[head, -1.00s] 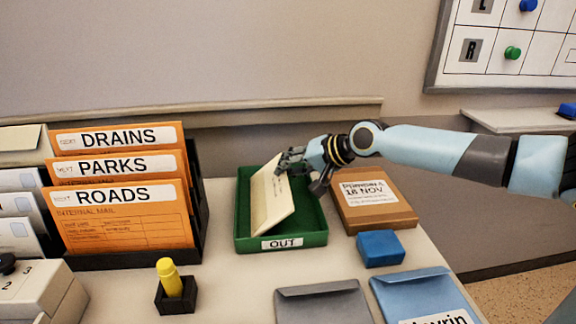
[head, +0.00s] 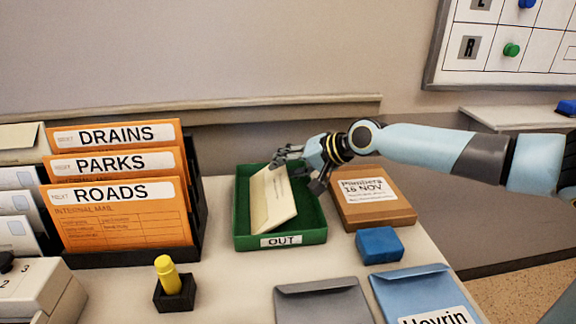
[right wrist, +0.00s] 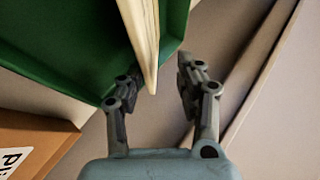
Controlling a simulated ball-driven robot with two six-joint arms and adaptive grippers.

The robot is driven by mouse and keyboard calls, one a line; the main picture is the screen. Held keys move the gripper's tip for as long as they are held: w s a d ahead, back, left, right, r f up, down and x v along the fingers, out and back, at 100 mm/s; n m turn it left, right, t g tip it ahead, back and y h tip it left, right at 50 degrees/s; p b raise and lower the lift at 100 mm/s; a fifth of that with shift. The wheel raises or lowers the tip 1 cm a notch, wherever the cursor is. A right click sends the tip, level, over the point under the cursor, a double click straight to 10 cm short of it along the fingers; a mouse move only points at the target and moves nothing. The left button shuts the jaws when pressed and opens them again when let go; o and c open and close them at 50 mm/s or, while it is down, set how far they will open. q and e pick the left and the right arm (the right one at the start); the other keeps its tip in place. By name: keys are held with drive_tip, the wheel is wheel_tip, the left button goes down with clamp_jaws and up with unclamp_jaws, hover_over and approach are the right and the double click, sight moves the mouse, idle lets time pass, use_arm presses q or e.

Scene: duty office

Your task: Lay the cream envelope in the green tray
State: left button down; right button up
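The cream envelope (head: 270,203) is in the green tray (head: 284,240) marked OUT, tilted, with its upper edge raised toward my right gripper. My right gripper (head: 288,156) is over the back of the tray. In the right wrist view, the fingers of my right gripper (right wrist: 156,84) are spread. The envelope (right wrist: 142,35) shows edge-on, close to the left finger, with a clear gap to the right finger. The green tray (right wrist: 70,45) shows at upper left there. My left gripper is not in view.
A brown box (head: 375,211) and a blue block (head: 379,245) stand right of the tray. An orange folder rack (head: 120,220) stands to the left.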

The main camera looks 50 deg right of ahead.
drive_tip(key=v, duration=0.7)
drive_tip(key=shift+s+r, duration=0.15)
drive_tip(key=shift+s, duration=0.05)
idle(0.7)
